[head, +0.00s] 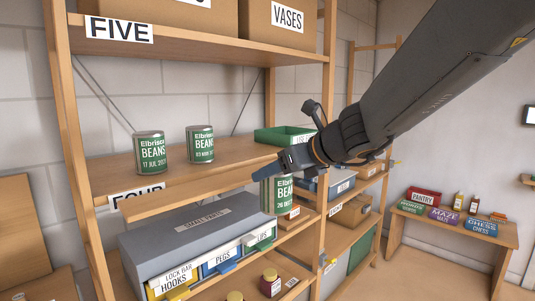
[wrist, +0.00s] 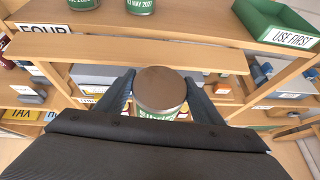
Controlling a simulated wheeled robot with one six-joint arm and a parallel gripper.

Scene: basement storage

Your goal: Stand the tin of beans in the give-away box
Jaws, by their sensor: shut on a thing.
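My gripper (head: 272,176) is shut on a tin of beans (head: 279,193), with a green label reading "26 OC…", in front of the shelf unit below the level of shelf four. The tin looks roughly upright. In the wrist view its grey-brown lid (wrist: 161,88) sits between the two fingers, and the label is mostly hidden. Two similar tins stand on shelf four: one marked "17 JUL" (head: 151,152) and one marked "03 MAY" (head: 200,144). I cannot make out a box labelled give-away.
A green "USE FIRST" tray (wrist: 279,20) stands on shelf four, right of the tins. Below are a grey small-parts drawer cabinet (head: 190,235) and jars (head: 270,282). Cardboard boxes (head: 285,25) fill the shelf above. A wooden bench (head: 455,232) with games stands right.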

